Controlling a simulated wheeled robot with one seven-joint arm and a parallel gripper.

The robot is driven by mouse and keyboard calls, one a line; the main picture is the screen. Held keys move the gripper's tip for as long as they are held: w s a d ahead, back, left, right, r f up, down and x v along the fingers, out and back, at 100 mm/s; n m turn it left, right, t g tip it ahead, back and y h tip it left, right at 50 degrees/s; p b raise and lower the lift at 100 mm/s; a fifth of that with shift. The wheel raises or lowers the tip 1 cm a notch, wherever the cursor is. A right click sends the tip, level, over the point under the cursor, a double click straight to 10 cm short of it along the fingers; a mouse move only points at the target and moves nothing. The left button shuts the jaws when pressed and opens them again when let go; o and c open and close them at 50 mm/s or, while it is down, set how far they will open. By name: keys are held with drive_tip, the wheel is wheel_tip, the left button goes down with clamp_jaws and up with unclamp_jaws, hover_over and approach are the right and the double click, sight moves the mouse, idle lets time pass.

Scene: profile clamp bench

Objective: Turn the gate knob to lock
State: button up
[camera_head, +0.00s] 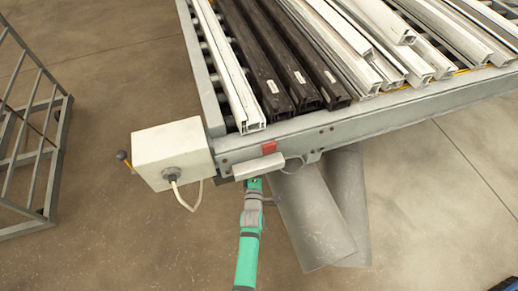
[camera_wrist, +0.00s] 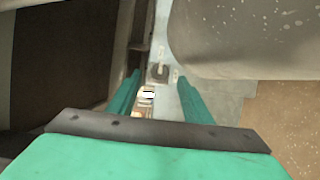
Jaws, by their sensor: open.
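A small dark knob (camera_wrist: 157,73) sits on a grey metal plate (camera_wrist: 165,45) in the wrist view. It looks like the gate knob, but its turn position is too small to read. My gripper (camera_wrist: 158,84) is open, with one green finger to each side of the knob's line. The knob appears ahead of the fingertips; I cannot tell whether they touch it. In the head view my gripper (camera_head: 254,186) is at the bench's front edge, just below a pale bar (camera_head: 259,167), which may hide its tips. The knob cannot be made out there.
The roller bench (camera_head: 350,128) carries white and dark profiles (camera_head: 268,75). A white box (camera_head: 168,150) with a cable and a yellow-black lever (camera_head: 123,158) is left of my gripper. Grey sheets (camera_head: 312,215) hang close on the right. A metal rack (camera_head: 52,150) stands far left.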

drive_tip(key=shift+w+d, duration=0.1)
drive_tip(key=shift+w, duration=2.15)
drive_tip(key=c, duration=1.1)
